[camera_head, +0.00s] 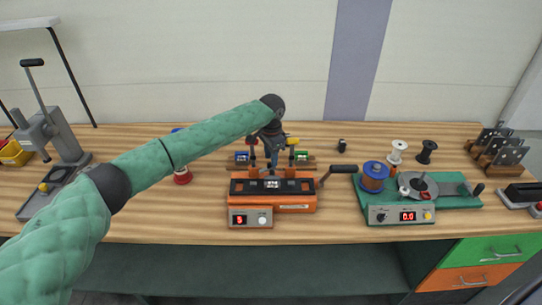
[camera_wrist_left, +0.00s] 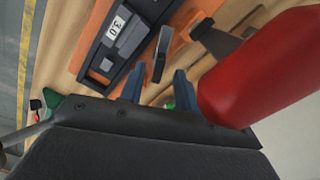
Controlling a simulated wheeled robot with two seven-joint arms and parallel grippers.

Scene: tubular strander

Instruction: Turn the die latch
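The orange machine (camera_head: 296,204) with a black top block and a small white label stands at the middle of the bench. In the left wrist view its black block (camera_wrist_left: 112,62) carries a label that reads 3.0. A grey upright lever (camera_wrist_left: 161,52), apparently the die latch, stands beside that block. My left gripper (camera_head: 270,163) hangs over the machine from above. In the left wrist view its two blue fingers (camera_wrist_left: 158,82) are apart, with the lever just beyond the gap; contact cannot be told. The lever is hard to make out in the head view. My right gripper is not in view.
A green winder (camera_head: 452,201) is at the right, a grey lever press (camera_head: 48,137) at the left. The bench front is clear.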

